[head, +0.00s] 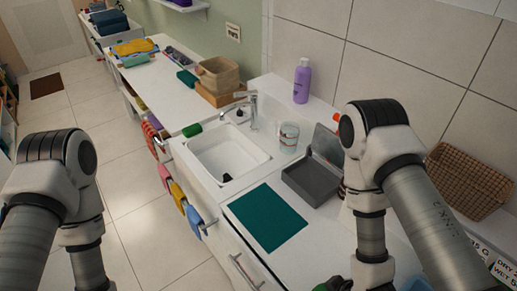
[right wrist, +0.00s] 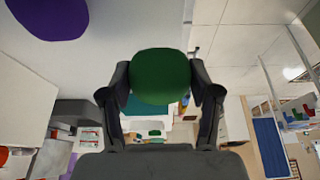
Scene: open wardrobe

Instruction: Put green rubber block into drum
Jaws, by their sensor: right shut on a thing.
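In the right wrist view my right gripper (right wrist: 160,80) is shut on a dark green block (right wrist: 160,70) with a rounded outline, one finger on each side. In the head view this gripper is mostly below the bottom edge, and a bit of green (head: 320,288) shows there. My left arm stands at the left of the head view, its gripper out of the picture. I cannot make out a drum for certain in either view.
A white sink (head: 228,160) with a tap (head: 253,110) is in the counter. A teal mat (head: 267,217), an open grey box (head: 310,182), a clear cup (head: 288,137) and a purple bottle (head: 302,82) are around it. A wicker basket (head: 466,180) stands at the right.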

